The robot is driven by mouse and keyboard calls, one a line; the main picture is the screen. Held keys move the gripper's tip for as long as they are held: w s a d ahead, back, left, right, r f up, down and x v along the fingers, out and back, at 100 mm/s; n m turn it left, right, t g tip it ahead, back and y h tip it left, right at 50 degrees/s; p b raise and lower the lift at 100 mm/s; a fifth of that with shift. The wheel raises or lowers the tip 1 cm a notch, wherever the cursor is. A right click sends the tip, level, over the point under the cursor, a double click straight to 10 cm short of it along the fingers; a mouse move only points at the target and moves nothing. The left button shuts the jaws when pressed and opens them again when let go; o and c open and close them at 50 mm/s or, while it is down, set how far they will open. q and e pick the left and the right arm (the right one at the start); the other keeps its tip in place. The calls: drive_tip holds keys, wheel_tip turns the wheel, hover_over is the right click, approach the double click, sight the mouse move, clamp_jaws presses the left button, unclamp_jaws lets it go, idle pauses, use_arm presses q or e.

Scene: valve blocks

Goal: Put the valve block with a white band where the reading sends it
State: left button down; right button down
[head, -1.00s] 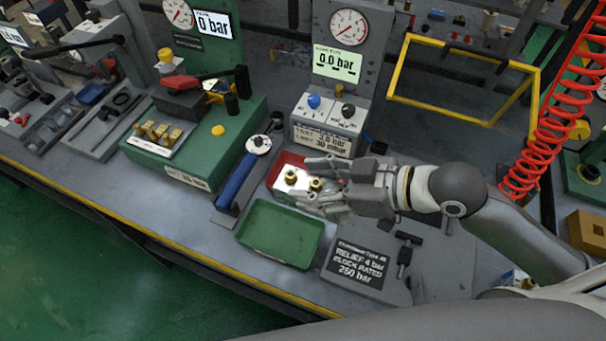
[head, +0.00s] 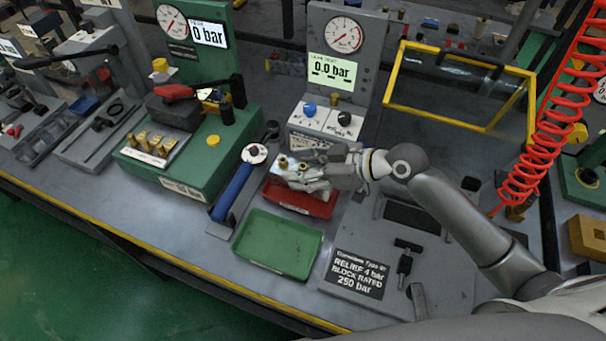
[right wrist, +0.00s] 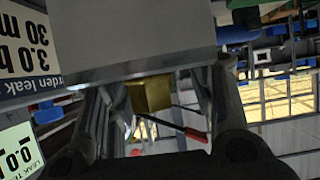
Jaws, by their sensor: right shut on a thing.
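My right gripper (head: 306,170) is shut on a pale metal valve block (head: 291,166) with brass fittings on top. It holds the block above the back part of the red tray (head: 300,203). In the right wrist view the block (right wrist: 140,35) fills the top, with a brass fitting (right wrist: 150,93) between the fingers. I cannot make out a white band on it. The green tray (head: 278,243) is empty, in front of the red one. The leak tester's display (head: 332,71) reads 0.0 bar. My left gripper is not in view.
A sign (head: 358,273) reads relief 4 bar, block rated 250 bar. A blue-handled tool (head: 232,190) lies left of the trays, beside a green test stand (head: 190,165). A yellow frame (head: 460,90) stands at the back right; a red coiled hose (head: 550,110) hangs at right.

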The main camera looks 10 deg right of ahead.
wheel_tip(320, 180, down, 3)
drive_tip(key=shift+w+r+p, duration=0.15)
drive_tip(key=shift+p, duration=0.15)
drive_tip(key=shift+f, duration=0.3)
drive_tip(key=c, duration=0.6)
unclamp_jaws()
drive_tip(key=shift+c, duration=0.2)
